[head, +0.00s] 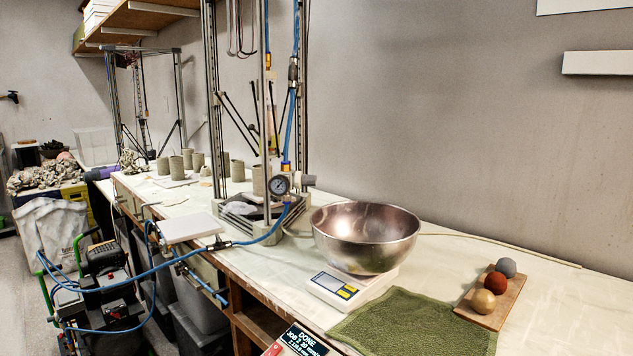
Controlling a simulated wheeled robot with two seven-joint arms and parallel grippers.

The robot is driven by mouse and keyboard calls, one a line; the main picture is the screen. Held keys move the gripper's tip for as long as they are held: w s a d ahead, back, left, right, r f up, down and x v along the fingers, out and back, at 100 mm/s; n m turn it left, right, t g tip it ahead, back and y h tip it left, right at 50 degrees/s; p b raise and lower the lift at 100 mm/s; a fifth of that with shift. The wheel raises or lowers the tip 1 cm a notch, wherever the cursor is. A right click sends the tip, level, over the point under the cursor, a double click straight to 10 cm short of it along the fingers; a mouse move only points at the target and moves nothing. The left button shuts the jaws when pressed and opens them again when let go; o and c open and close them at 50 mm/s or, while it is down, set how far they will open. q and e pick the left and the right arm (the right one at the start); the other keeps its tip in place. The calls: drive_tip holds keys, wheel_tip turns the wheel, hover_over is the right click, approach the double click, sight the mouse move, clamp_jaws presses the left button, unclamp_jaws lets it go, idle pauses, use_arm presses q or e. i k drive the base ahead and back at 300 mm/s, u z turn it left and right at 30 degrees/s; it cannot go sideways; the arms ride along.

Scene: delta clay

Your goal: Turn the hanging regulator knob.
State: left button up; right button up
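The regulator hangs in the blue air line in front of the tall metal frame. A pale grey knob (307,180) sticks out to the right of the gauge. The blue hose (268,238) leaves below the regulator and runs left over the bench edge. Neither of my grippers shows in the head view.
A steel bowl (366,235) sits on a scale (340,290) right of the regulator. A green cloth (415,325) and a wooden board (508,303) with three balls lie nearer. A white slab (190,227) and several clay cups stand left. A compressor (108,270) stands on the floor.

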sight(306, 180)
drive_tip(key=u, duration=1.7)
drive_tip(key=i, duration=1.1)
drive_tip(key=z, duration=1.9)
